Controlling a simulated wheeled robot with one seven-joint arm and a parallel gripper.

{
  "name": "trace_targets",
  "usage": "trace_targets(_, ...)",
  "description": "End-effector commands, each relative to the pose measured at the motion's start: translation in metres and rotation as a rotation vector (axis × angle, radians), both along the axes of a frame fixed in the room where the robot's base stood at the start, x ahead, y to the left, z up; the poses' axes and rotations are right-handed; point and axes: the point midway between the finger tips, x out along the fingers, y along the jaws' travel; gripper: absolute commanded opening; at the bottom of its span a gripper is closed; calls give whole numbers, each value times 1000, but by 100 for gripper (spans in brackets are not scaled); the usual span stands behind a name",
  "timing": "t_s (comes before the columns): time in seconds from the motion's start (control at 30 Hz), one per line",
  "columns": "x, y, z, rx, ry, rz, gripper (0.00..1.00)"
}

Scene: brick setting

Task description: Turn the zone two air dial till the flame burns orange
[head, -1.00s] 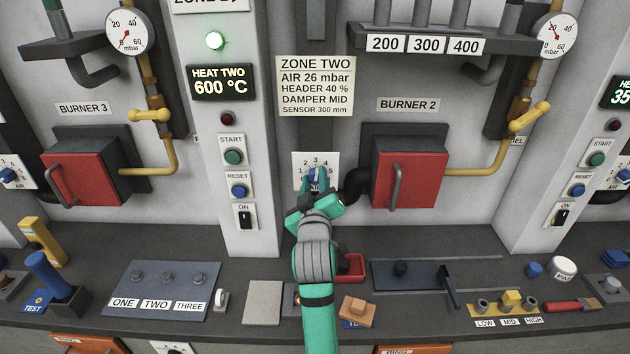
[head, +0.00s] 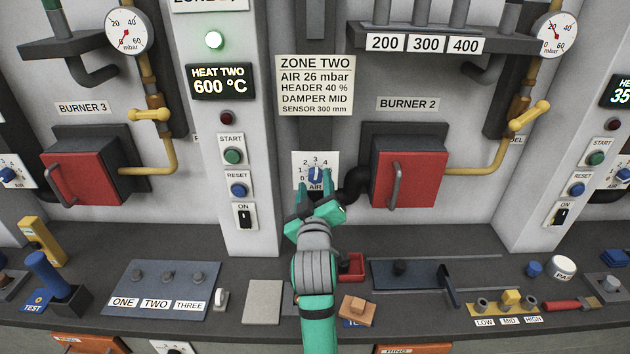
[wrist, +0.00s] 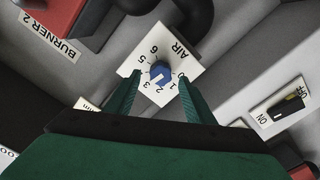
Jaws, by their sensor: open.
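The zone two air dial (head: 315,175) is a blue knob on a white numbered plate marked AIR, between the HEAT TWO panel and burner 2. In the wrist view the blue knob (wrist: 160,72) shows between my fingertips, its pale mark toward about 2 or 3; the exact setting is hard to read. My gripper (head: 315,188) is open, its green fingers apart, just in front of and below the knob, holding nothing. The red burner 2 door (head: 412,180) is shut. No flame is visible in either view.
The ZONE TWO card (head: 315,86) reads AIR 26 mbar. The HEAT TWO display (head: 221,82) reads 600 °C under a lit green lamp (head: 214,40). A dark pipe (head: 356,187) bends close to the dial's right.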

Motion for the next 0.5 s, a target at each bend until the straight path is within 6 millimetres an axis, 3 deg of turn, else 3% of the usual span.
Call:
trace_targets(0.3, -59, -1, -1, 2, 1, -1, 49)
trace_targets(0.5, -80, -1, -1, 1, 1, -1, 49)
